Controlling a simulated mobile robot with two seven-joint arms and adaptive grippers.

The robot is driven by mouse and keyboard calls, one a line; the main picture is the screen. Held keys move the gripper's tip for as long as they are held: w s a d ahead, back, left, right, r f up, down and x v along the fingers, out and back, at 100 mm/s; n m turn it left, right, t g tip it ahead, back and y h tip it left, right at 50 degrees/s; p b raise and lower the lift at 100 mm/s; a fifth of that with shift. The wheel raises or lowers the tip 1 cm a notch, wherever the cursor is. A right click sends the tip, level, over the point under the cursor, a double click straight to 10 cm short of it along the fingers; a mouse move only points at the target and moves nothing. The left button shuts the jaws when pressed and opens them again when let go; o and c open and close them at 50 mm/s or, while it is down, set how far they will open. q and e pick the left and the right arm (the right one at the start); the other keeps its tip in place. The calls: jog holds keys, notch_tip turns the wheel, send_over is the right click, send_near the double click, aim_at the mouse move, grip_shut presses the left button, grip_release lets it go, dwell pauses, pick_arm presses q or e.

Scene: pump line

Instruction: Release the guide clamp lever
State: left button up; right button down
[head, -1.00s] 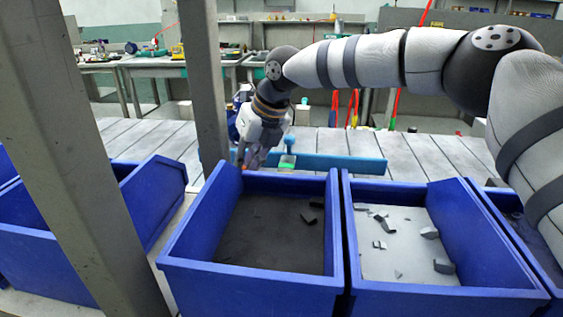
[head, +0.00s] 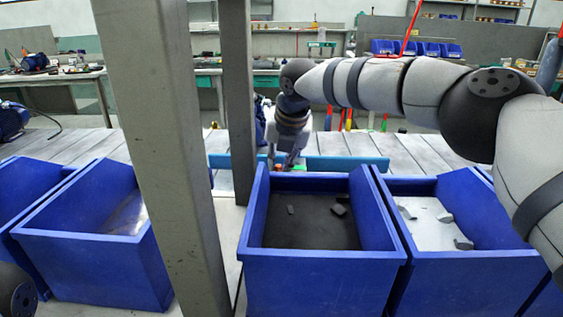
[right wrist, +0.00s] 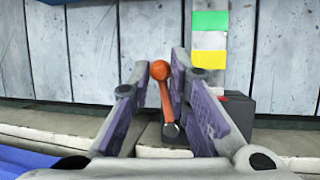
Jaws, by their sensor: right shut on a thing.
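In the head view my right gripper (head: 280,166) points down at the blue guide rail (head: 345,164), behind the bins. There the lever is mostly hidden. My left gripper is not in view.
A dark block (right wrist: 238,112) and a green, white and yellow strip (right wrist: 209,40) sit right of the lever. Blue bins (head: 322,272) holding dark pieces stand in front. A grey post (head: 238,100) rises close left of my right gripper. Slatted conveyor (head: 415,150) lies behind.

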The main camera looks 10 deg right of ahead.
jog(key=shift+d+m, duration=0.2)
jog(key=shift+m, duration=0.2)
jog(key=c, duration=1.8)
grip_release()
jog(key=shift+r, duration=0.1)
jog(key=v, duration=0.7)
jog(key=shift+s+a+r, duration=0.1)
jog(key=shift+r, duration=0.1)
